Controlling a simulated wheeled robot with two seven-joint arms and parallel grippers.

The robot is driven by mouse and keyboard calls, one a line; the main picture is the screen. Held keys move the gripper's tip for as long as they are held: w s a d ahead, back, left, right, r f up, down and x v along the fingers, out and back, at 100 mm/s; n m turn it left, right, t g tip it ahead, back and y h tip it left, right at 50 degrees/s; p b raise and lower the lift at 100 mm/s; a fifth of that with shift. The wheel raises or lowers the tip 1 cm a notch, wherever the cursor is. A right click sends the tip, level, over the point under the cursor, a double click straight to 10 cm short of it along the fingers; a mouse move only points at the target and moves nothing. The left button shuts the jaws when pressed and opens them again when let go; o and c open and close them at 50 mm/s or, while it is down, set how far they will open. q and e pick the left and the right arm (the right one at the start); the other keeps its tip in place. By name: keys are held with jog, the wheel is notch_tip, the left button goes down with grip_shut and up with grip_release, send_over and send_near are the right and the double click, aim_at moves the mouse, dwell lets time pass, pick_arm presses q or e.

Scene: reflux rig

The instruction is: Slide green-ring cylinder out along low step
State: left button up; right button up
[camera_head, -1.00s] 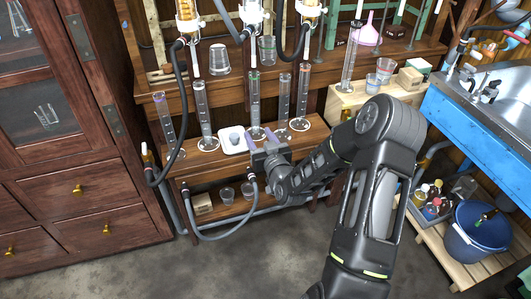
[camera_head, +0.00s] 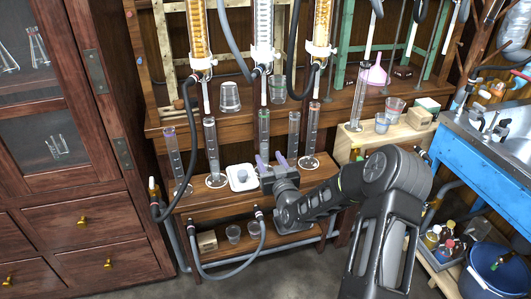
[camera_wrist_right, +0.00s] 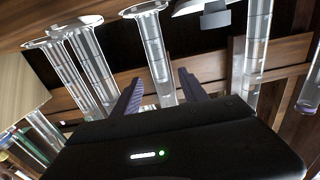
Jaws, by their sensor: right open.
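The green-ring cylinder (camera_head: 264,128) is a tall clear tube standing upright on the low wooden step (camera_head: 206,200), near the middle of the row. My right gripper (camera_head: 272,160) is in front of its lower part, with two purple-grey fingers apart. They also show in the right wrist view (camera_wrist_right: 155,92), where a clear cylinder (camera_wrist_right: 153,45) lines up with the gap between them. I cannot tell whether either finger touches it. Its base is partly hidden by the gripper in the head view. My left gripper is not in view.
Other clear cylinders stand close by: a red-ringed one (camera_head: 311,137) to the right, another (camera_head: 212,150) to the left. A white tray (camera_head: 233,187) sits just left of the gripper. Dark hoses (camera_head: 188,130) hang in front. A purple funnel (camera_head: 376,75) is at the back right.

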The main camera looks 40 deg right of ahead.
aim_at(266, 151)
jog(key=b+x, duration=0.2)
jog(key=x, duration=0.2)
jog(key=shift+f, duration=0.2)
jog(key=shift+w+d+r, duration=0.2)
jog(key=shift+w, duration=0.4)
grip_shut()
